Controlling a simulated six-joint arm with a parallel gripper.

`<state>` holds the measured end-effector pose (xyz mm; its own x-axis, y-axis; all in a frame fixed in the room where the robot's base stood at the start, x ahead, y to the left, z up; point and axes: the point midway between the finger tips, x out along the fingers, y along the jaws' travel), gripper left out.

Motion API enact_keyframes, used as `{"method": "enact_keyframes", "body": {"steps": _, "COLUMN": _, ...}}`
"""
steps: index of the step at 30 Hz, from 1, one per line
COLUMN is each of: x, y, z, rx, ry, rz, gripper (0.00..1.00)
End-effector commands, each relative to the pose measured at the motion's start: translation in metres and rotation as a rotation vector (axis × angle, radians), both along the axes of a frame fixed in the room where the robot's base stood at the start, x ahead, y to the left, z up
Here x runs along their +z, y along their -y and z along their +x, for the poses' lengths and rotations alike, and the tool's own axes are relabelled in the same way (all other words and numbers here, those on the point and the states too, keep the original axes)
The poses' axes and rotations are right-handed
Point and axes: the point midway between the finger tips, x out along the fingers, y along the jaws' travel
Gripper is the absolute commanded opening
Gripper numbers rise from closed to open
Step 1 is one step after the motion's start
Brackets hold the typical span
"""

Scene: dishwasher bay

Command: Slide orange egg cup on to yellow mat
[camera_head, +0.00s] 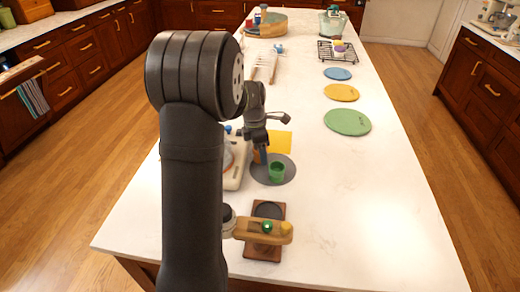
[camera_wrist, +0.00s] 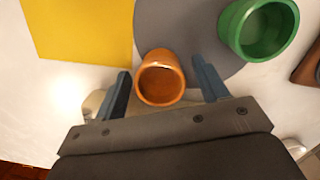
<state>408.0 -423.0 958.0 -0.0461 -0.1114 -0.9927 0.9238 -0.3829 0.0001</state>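The orange egg cup (camera_wrist: 160,83) stands between the two fingers of my gripper (camera_wrist: 162,72) in the wrist view. A gap shows on each side of the cup, so the fingers are open around it. The cup overlaps the edge of a round grey mat (camera_wrist: 180,28) in that view. The yellow mat (camera_wrist: 75,28) lies at the upper left, apart from the cup. In the head view my gripper (camera_head: 262,153) is low over the counter, just left of the yellow mat (camera_head: 280,142). The orange egg cup (camera_head: 257,157) is mostly hidden behind it.
A green cup (camera_wrist: 259,28) stands on the grey mat, to the right of the orange cup. A white appliance (camera_head: 236,170) is close on the left. A wooden stand (camera_head: 262,232) is nearer the front. Green, orange and blue round mats lie farther right; the counter between is clear.

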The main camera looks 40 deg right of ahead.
Motion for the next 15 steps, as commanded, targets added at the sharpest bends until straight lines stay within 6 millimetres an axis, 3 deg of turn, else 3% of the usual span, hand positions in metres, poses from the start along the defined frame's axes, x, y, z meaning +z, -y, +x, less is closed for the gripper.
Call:
{"method": "enact_keyframes", "body": {"steps": 1, "x": 0.0002, "y": 0.0000, "z": 0.0001, "rx": 0.000, "ry": 0.000, "rz": 0.000, "gripper": 0.56}}
{"method": "enact_keyframes", "body": {"steps": 6, "x": 0.0003, "y": 0.0000, "z": 0.0001, "rx": 0.000, "ry": 0.000, "rz": 0.000, "gripper": 0.23}}
{"method": "enact_keyframes", "body": {"steps": 15, "x": 0.0001, "y": 0.0068, "z": 0.0042, "rx": -0.001, "ry": 0.000, "rz": 0.000, "gripper": 0.21}}
